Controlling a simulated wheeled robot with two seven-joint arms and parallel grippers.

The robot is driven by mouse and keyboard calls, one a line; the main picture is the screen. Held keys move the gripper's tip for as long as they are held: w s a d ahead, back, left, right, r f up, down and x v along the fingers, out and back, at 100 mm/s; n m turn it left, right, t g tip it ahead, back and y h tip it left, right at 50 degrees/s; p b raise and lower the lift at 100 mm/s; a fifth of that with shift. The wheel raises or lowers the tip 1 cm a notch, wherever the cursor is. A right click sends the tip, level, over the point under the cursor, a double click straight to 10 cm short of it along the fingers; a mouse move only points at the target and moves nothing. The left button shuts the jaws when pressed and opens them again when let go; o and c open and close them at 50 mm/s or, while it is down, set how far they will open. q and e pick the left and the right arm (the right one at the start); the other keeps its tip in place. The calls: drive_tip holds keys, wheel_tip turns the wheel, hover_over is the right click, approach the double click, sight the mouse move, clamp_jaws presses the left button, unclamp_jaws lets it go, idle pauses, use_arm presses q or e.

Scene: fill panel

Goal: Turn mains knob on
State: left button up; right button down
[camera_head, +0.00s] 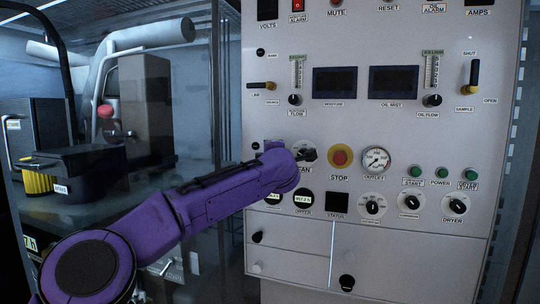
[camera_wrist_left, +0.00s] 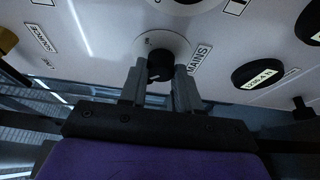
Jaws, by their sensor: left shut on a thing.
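The mains knob (camera_wrist_left: 160,64) is a small black knob on a pale round plate, with the label MAINS beside it in the left wrist view. My left gripper (camera_wrist_left: 161,80) has its two grey fingers on either side of the knob, shut on it. In the head view my purple left arm reaches to the panel (camera_head: 400,131), and its wrist hides the mains knob and the fingers. My right gripper is in neither view.
Near my left wrist are the fan knob (camera_head: 306,153), the red stop button (camera_head: 340,156) in a yellow ring, and the outlet gauge (camera_head: 376,160). A LINE/SOURCE lever (camera_head: 262,86) sits above. Machinery with a black box (camera_head: 75,172) stands left of the panel.

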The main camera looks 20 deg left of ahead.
use_arm(q)
drive_tip(key=shift+r+m, duration=0.1)
drive_tip(key=shift+m, duration=0.2)
drive_tip(key=shift+a+f+m+t+h+b, duration=0.15)
drive_tip(key=shift+m+t+h+b, duration=0.8)
drive_tip(key=shift+m, duration=2.7)
drive_tip(key=shift+a+f+m+t+h+b, duration=0.15)
drive_tip(key=shift+m+t+h+b, duration=0.75)
drive_tip(key=shift+m, duration=2.7)
drive_tip(key=shift+a+f+m+t+h+b, duration=0.1)
drive_tip(key=shift+f+m+t+h+b, duration=0.2)
drive_tip(key=shift+m+t+h, duration=2.25)
drive_tip(key=m+g+y, duration=0.1)
drive_tip(key=m+g, duration=0.1)
drive_tip(key=g, duration=0.1)
drive_tip(key=shift+m+y, duration=0.3)
drive_tip(key=o, duration=1.1)
drive_tip(key=shift+c, duration=0.2)
drive_tip(key=shift+w+a, duration=0.1)
drive_tip(key=shift+w, duration=0.05)
